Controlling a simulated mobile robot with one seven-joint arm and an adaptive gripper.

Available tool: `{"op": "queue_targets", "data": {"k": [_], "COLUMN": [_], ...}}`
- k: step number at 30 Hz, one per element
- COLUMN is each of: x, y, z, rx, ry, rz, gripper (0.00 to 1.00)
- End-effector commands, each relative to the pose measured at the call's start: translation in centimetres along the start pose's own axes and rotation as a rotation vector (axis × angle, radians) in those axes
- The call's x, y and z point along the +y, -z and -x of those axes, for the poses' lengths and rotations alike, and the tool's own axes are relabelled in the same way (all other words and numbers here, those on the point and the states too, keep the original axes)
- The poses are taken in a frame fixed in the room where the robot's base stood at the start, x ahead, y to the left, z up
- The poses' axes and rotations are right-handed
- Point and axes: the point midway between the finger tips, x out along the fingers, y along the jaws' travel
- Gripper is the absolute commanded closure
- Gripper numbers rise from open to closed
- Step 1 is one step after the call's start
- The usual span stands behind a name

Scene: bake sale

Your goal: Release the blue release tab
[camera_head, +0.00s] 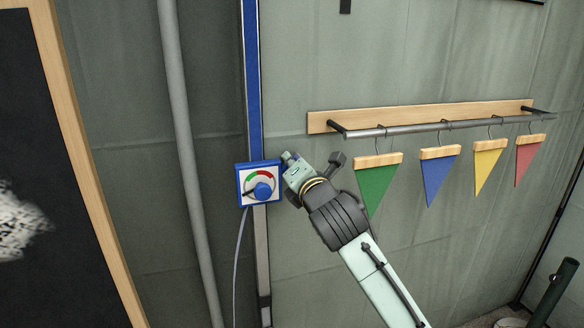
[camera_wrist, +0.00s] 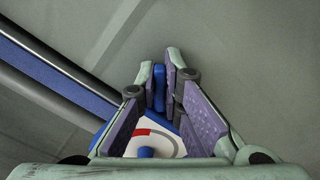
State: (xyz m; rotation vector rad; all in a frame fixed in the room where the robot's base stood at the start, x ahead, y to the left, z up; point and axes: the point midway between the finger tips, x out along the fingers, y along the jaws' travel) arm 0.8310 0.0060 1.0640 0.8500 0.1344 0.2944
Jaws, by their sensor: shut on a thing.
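The blue release tab (camera_wrist: 159,88) shows in the wrist view as a narrow upright blue piece between my two fingertips. My gripper (camera_wrist: 160,74) is shut on it. In the head view my gripper (camera_head: 290,170) is at the right edge of a blue-framed dial box (camera_head: 242,186), and the tab cannot be made out there. The box has a white face, a red and green arc and a blue knob (camera_head: 263,190). The wrist view shows part of its white face (camera_wrist: 168,145), with the red arc and knob, between my fingers.
The box sits on a blue vertical strip (camera_head: 253,80) on the grey wall, with a grey pipe (camera_head: 180,130) to its left. A rail (camera_head: 440,127) with green (camera_head: 376,182), blue (camera_head: 436,178), yellow and red pennants hangs close to the right of my gripper.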

Motion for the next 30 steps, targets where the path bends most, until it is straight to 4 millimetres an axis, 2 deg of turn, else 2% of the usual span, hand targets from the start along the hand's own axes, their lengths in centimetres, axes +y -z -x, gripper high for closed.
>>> {"op": "queue_targets", "data": {"k": [3,4,13,23,26,30], "x": [0.0,0.1,0.1,0.0,0.0,0.0], "y": [0.0,0.0,0.0,0.0,-0.1,-0.1], "z": [0.0,0.0,0.0,0.2,1.2,3.8], "rx": [0.0,0.0,0.0,0.0,-0.001,-0.003], "ry": [0.0,0.0,0.0,0.0,0.0,0.0], "rz": [0.001,0.001,0.0,-0.001,-0.001,-0.001], "gripper": [1.0,0.91,0.72,0.72,0.72,0.72]}}
